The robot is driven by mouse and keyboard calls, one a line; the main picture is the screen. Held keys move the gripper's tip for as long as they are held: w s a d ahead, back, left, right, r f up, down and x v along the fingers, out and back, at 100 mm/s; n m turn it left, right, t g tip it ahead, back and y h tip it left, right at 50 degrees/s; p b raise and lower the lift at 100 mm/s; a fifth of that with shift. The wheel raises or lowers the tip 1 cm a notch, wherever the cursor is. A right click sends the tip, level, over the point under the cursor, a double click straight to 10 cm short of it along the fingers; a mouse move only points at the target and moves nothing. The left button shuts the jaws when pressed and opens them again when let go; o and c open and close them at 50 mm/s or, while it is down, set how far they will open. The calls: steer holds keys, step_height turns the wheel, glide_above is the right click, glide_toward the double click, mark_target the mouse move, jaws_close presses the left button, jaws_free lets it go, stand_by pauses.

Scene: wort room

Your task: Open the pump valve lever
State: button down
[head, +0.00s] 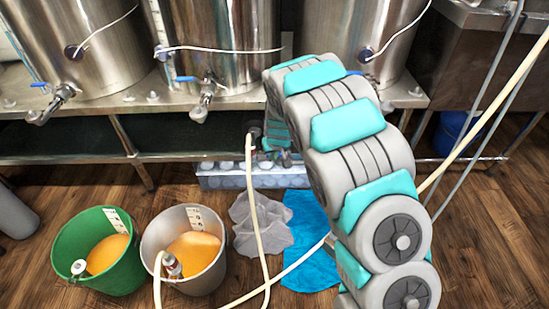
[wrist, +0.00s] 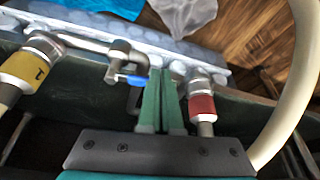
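The pump valve lever (wrist: 130,79) is a small blue handle on a metal valve and pipe (wrist: 95,45) in the wrist view. My gripper (wrist: 161,72) has two green fingers standing close together, with hardly any gap. They are just right of the lever, whose right end meets or passes behind the left finger; I cannot tell if they touch. No object shows clearly between the fingers. In the head view my gripper (head: 275,155) is low under the kettle shelf, partly hidden by my arm, and the lever cannot be made out there.
A red-banded fitting (wrist: 201,103) stands close right of the fingers, and a yellow-banded fitting (wrist: 22,68) is at left. A pale hose (wrist: 290,100) curves at right. A green bucket (head: 75,245) and a grey bucket (head: 160,235) stand on the floor near a blue cloth (head: 315,265).

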steer(key=shift+w+a, duration=0.15)
steer(key=shift+w, duration=0.1)
steer(key=shift+s, duration=0.1)
stand_by(0.5)
